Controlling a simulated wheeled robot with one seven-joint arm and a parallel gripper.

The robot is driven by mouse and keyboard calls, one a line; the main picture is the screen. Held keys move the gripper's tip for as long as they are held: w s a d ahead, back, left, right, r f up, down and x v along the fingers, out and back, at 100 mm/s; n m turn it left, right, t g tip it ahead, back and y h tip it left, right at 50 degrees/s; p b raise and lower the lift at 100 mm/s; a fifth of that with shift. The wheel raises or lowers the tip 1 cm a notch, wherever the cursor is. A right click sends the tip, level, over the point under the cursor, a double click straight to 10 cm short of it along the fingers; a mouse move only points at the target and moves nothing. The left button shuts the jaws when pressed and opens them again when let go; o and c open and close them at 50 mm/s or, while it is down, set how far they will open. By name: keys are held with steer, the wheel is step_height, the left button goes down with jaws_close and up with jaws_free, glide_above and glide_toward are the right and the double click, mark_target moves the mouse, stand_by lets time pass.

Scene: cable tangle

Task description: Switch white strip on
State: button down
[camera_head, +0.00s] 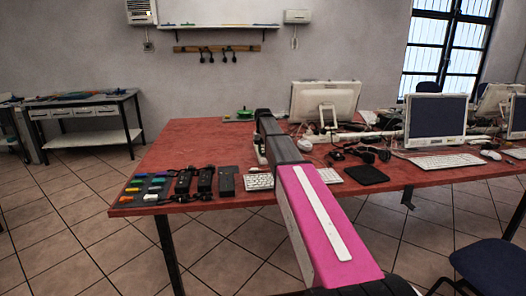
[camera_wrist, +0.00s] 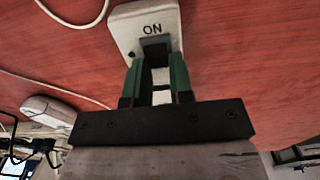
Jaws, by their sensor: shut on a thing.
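The white strip (camera_wrist: 123,30) lies on the red table top in the wrist view, with "ON" printed beside a dark switch (camera_wrist: 155,46). My gripper (camera_wrist: 157,60) has two green fingers reaching over the strip. Their tips are close together at the switch's near edge, narrower than the strip, and appear shut on the switch. A pale part of the strip shows between the fingers. The switch's tilt is hard to tell. In the head view my arm stretches over the table and hides the gripper's contact with the strip.
A white cable (camera_wrist: 72,22) curves beside the strip. A white mouse (camera_wrist: 50,110) lies to the left in the wrist view. The red table (camera_head: 190,140) also holds monitors (camera_head: 436,120), a keyboard (camera_head: 445,162), black adapters (camera_head: 205,180) and a black pad (camera_head: 366,174). The table's back left is clear.

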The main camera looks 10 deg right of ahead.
steer(key=shift+s+t, duration=0.4)
steer(key=shift+t, duration=0.5)
steer(key=shift+s+r+t, duration=0.1)
steer(key=shift+t, duration=0.9)
steer(key=c, duration=1)
jaws_free()
steer(key=v, duration=1)
steer(key=shift+r, duration=0.4)
